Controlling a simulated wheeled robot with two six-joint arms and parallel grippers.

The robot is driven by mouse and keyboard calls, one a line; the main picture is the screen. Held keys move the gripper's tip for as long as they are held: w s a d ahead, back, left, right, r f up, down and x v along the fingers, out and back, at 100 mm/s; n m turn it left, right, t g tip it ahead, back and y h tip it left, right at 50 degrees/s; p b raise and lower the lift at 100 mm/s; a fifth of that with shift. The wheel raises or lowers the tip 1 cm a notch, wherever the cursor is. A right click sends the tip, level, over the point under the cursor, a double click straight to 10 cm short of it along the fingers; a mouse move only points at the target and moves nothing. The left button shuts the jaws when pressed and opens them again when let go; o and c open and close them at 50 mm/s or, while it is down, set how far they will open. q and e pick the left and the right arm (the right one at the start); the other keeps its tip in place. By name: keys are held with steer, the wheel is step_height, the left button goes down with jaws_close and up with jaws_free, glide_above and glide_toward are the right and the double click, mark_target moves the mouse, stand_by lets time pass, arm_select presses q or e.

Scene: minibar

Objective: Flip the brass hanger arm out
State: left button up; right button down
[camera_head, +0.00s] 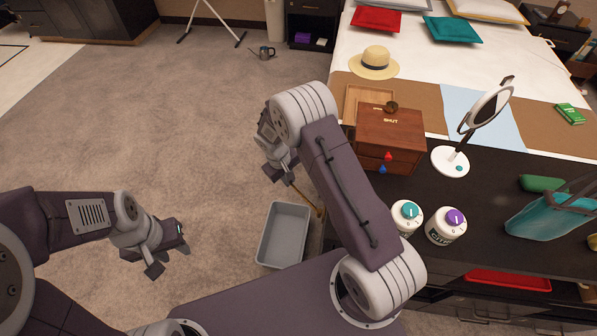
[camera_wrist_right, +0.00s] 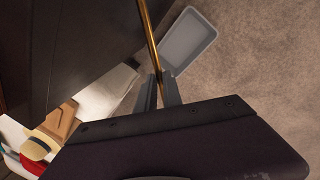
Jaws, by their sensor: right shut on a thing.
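The brass hanger arm (camera_head: 307,198) is a thin rod beside the left side of the dark counter, slanting from my right gripper down to the right. In the right wrist view the brass hanger arm (camera_wrist_right: 149,35) runs from the top edge to between my fingers. My right gripper (camera_head: 286,176) is shut on it; its fingertips also show in the right wrist view (camera_wrist_right: 159,88). The rod's mount is not clearly seen. My left gripper (camera_head: 168,262) is empty above the carpet at the left, its fingers apart.
A grey bin (camera_head: 263,255) stands on the floor just below the rod. The dark counter (camera_head: 480,190) holds a wooden box (camera_head: 390,132), a round mirror (camera_head: 490,108), two white canisters and a teal bag (camera_head: 545,220).

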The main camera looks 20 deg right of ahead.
steer(key=s+a+n+t+y+b, duration=0.1)
steer(key=s+a+n, duration=0.5)
steer(key=a+n, duration=0.1)
steer(key=shift+s+a+n+b, duration=0.35)
steer(key=shift+n+b, duration=0.05)
steer(key=shift+n, duration=0.1)
stand_by(0.3)
steer(key=c, duration=1.8)
jaws_free()
steer(key=shift+o, duration=0.2)
steer(key=shift+s, duration=0.1)
steer(key=shift+r, duration=0.1)
step_height(320, 180, up, 9)
steer(key=s+a+p, duration=0.1)
steer(key=p, duration=0.2)
steer(key=shift+s, duration=0.25)
